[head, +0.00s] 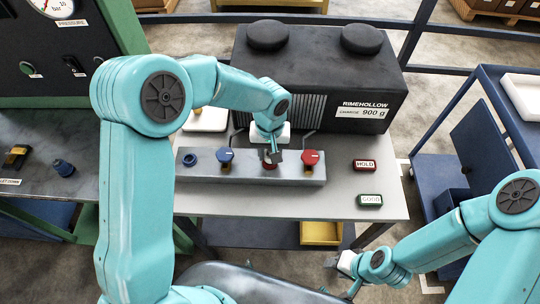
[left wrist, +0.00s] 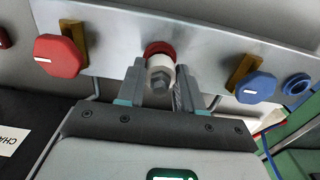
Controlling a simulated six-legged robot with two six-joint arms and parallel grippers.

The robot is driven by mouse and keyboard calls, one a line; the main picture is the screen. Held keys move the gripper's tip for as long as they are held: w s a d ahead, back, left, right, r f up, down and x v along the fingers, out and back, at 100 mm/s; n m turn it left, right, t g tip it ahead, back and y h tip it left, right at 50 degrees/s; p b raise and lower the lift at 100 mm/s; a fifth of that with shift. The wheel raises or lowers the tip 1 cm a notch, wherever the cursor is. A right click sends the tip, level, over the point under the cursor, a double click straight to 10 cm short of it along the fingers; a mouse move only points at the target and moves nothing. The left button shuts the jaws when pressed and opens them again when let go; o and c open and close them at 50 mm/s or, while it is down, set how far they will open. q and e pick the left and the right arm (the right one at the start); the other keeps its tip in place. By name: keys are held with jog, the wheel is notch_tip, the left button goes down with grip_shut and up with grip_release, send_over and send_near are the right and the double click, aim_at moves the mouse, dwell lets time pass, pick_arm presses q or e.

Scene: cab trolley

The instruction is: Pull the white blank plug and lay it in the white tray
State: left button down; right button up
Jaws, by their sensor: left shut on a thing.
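The white blank plug (left wrist: 160,66) with a grey hex end shows in the left wrist view, in front of the red port (left wrist: 158,48) on the grey manifold block (head: 200,172). My left gripper (head: 271,156) is shut on the plug, one finger on each side. The plug lines up with the red port; I cannot tell how deep it sits. A white tray (head: 205,120) lies on the bench left of the black machine, partly hidden by my left arm. My right gripper (head: 346,264) is low, in front of the bench; its jaws are unclear.
A blue valve handle (head: 225,156) and a red one (head: 310,158) flank the port. A blue port (head: 190,160) is at the block's left. HOLD (head: 365,166) and GOOD (head: 370,201) blocks lie right. A white container (head: 523,98) stands on the blue trolley.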

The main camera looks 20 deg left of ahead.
aim_at(270, 150)
pick_arm(q)
jog(key=shift+r+p, duration=1.15)
jog(key=shift+r, duration=1.2)
